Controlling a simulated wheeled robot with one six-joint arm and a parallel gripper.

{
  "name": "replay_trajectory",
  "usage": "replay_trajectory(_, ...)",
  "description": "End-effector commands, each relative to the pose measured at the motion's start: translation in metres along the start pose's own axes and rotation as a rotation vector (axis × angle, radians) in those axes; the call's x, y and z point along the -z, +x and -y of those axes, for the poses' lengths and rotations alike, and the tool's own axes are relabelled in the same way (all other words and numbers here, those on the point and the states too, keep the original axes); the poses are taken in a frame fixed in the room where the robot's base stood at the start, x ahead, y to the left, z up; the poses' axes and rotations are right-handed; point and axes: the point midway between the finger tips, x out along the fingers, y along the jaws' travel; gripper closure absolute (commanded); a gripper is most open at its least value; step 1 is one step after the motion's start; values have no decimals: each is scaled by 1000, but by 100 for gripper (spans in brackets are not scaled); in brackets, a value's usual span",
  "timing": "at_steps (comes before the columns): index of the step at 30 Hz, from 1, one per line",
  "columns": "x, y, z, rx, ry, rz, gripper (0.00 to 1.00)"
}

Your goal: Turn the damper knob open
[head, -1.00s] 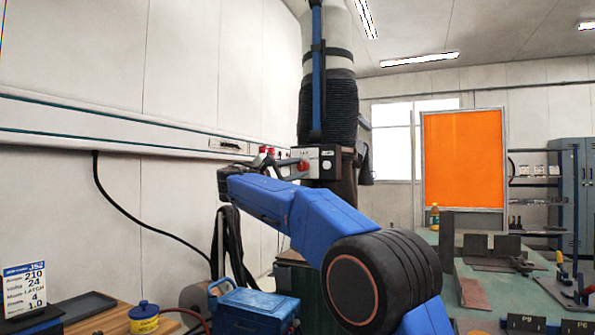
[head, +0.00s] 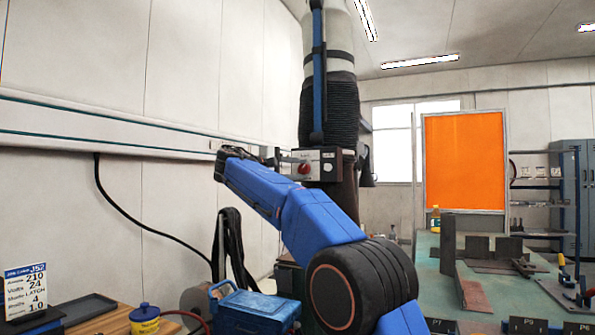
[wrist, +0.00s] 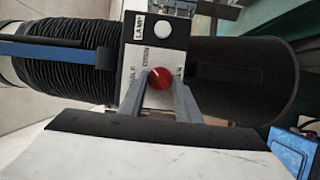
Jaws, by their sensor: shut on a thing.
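The red damper knob (wrist: 159,79) sits on the pale face of a small control box (wrist: 163,40) on the extraction duct. It also shows in the head view (head: 304,168) on the box's front. My gripper (wrist: 159,86) has one finger on each side of the knob and is shut on it. A pale pointer mark on the knob points up and to the left in the wrist view. Small print beside the knob is partly covered by the fingers. A white button (wrist: 163,30) marked LAMP is above the knob in the wrist view.
The black ribbed duct hose (head: 330,110) rises above the box. A blue toolbox (head: 255,310) stands below my arm. A green worktable (head: 430,262) with metal plates is at the right. An orange welding screen (head: 465,160) stands behind it.

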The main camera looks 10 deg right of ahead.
Motion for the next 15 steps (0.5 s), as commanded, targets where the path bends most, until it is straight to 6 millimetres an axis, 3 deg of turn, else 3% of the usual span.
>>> replay_trajectory(10,0,0,2,3,0,2,92)
replay_trajectory(11,0,0,2,3,0,2,63)
replay_trajectory(12,0,0,2,3,0,2,53)
replay_trajectory(15,0,0,1,2,0,1,51)
